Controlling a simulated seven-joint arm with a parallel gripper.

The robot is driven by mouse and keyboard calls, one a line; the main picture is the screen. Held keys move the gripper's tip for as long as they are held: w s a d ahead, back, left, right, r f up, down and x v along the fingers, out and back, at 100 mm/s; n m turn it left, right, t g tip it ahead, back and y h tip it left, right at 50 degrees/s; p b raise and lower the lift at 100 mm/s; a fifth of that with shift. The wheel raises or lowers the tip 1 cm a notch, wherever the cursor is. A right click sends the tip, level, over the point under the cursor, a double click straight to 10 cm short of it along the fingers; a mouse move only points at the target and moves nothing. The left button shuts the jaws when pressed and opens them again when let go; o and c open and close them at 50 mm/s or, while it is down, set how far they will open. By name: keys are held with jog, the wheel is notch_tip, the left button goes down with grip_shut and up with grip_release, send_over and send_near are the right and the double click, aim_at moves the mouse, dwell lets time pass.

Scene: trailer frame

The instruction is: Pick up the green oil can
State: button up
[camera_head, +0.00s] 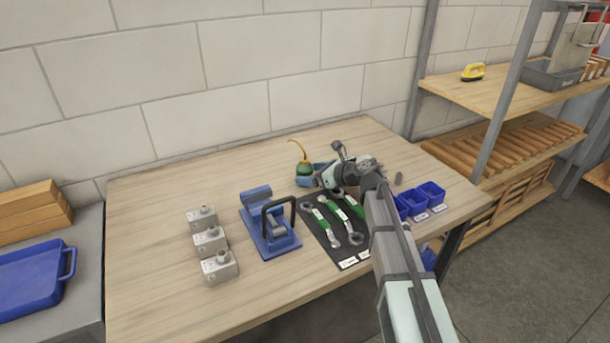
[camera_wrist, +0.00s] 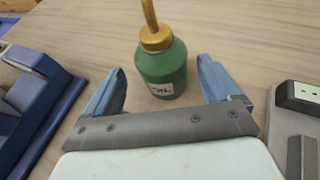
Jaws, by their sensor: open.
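The green oil can (camera_head: 305,168) stands upright towards the back of the wooden table, with a thin curved brass spout. In the wrist view the green oil can (camera_wrist: 165,70) shows a brass collar and a pale label, ahead of my gripper. My gripper (camera_wrist: 170,88) is open, with one blue finger on each side of the can's lower body in that view. I cannot tell whether either finger touches it. In the head view my gripper (camera_head: 312,176) is at the can and partly hidden behind my wrist.
A blue fixture with a black handle (camera_head: 268,230) stands left of a dark mat with green-handled wrenches (camera_head: 340,222). Several grey metal boxes (camera_head: 210,240) stand further left. Small blue bins (camera_head: 420,199) are at the right edge. The table's back left is clear.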

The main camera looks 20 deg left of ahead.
jog(key=shift+w+x, duration=0.2)
jog(key=shift+x, duration=2.4)
jog(key=shift+d+f, duration=0.15)
jog(key=shift+f, duration=0.05)
jog(key=shift+c, duration=0.4)
